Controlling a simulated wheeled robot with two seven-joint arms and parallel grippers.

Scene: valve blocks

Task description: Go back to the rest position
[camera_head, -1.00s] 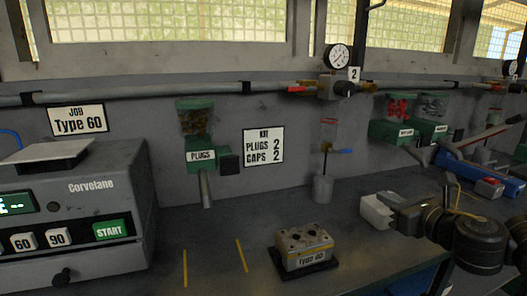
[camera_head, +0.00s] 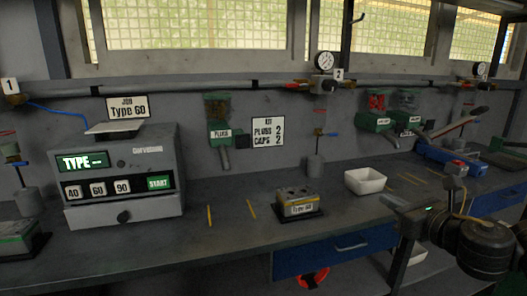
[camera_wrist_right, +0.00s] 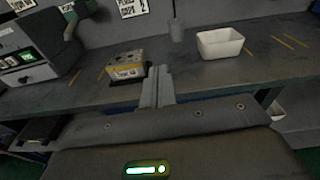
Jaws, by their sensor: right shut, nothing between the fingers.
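My right gripper (camera_head: 388,203) is in front of the bench at the right of the head view. In the right wrist view its fingers (camera_wrist_right: 158,84) are together with nothing between them, apart from the bench objects. My left gripper is not in view.
The grey Corvetane machine (camera_head: 120,170) stands on the left of the bench. A plugs dispenser (camera_head: 218,120) and red and grey part dispensers (camera_head: 376,115) hang on the wall. A blue drawer (camera_head: 335,250) is under the bench. A blue tool (camera_head: 445,153) lies at right.

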